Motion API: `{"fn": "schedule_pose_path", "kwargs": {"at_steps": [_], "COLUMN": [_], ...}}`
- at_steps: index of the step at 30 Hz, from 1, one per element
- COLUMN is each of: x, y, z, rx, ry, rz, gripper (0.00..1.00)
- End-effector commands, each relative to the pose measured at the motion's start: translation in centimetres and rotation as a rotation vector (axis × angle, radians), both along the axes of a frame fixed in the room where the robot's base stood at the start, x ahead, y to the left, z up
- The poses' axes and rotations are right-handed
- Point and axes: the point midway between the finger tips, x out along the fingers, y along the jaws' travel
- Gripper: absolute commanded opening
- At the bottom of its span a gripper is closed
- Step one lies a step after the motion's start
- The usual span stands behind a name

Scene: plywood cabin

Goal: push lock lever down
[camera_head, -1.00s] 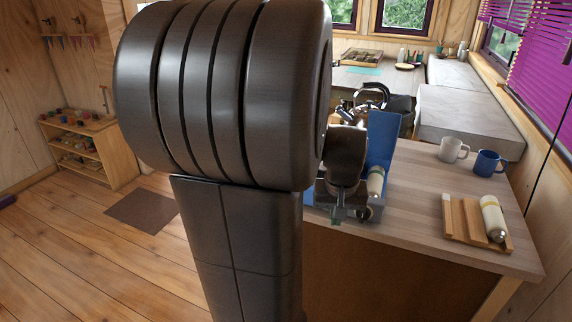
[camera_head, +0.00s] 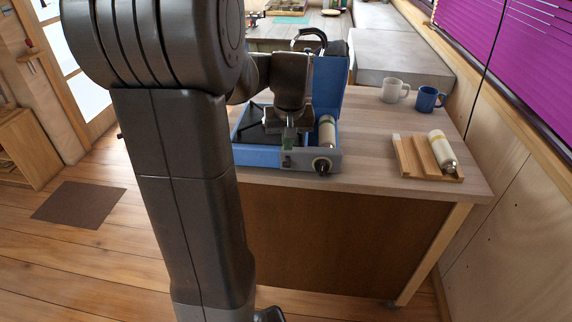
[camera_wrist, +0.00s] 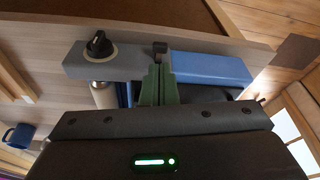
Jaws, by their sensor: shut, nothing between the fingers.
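The blue camping stove (camera_head: 256,155) stands on the counter with its lid (camera_head: 329,84) raised. A pale gas canister (camera_head: 327,131) lies in its right compartment, and a black knob (camera_head: 321,166) sits on the grey front panel; the knob (camera_wrist: 99,44) also shows in the wrist view. The small dark lock lever (camera_wrist: 160,47) is at the panel's edge, just beyond my fingertips. My gripper (camera_wrist: 158,72) has green fingers, shut and empty, pointing at the lever. In the head view my gripper (camera_head: 289,139) is over the stove's front; contact with the lever cannot be told.
A wooden rack (camera_head: 407,158) with a second canister (camera_head: 441,150) lies right of the stove. A white mug (camera_head: 394,90) and a blue mug (camera_head: 429,99) stand behind it. The counter between stove and rack is clear.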

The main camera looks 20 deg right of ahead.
Motion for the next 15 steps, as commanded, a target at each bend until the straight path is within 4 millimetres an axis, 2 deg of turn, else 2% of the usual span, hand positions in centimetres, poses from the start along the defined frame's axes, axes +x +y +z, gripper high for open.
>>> {"fn": "schedule_pose_path", "kwargs": {"at_steps": [15], "x": [1.4], "y": [-0.4], "z": [-5.9], "rx": [0.000], "ry": [0.000], "rz": [0.001], "gripper": [0.00]}}
